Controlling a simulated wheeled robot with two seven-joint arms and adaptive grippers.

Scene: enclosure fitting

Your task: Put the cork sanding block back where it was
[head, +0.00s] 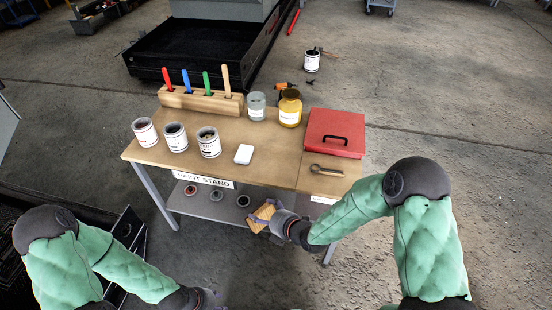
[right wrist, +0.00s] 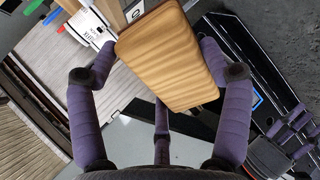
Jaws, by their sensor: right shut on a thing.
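The tan cork sanding block (head: 263,213) is in my right gripper (head: 268,217), in front of the paint stand's front edge and over its lower shelf level. In the right wrist view the block (right wrist: 172,55) fills the space between the purple fingers of the right gripper (right wrist: 162,85), which is shut on it. The block is tilted there. My left gripper (head: 208,298) is at the bottom edge of the head view, partly cut off, and its fingers do not show clearly. The paint stand (head: 270,150) has a wooden top and a grey lower shelf.
On the top stand several paint cans (head: 208,143), a white block (head: 243,154), jars (head: 290,108), a red case (head: 335,133), a spoon-like tool (head: 326,170) and a wooden rack (head: 200,101) with coloured handles. The lower shelf (head: 222,208) holds small round tins (head: 217,194).

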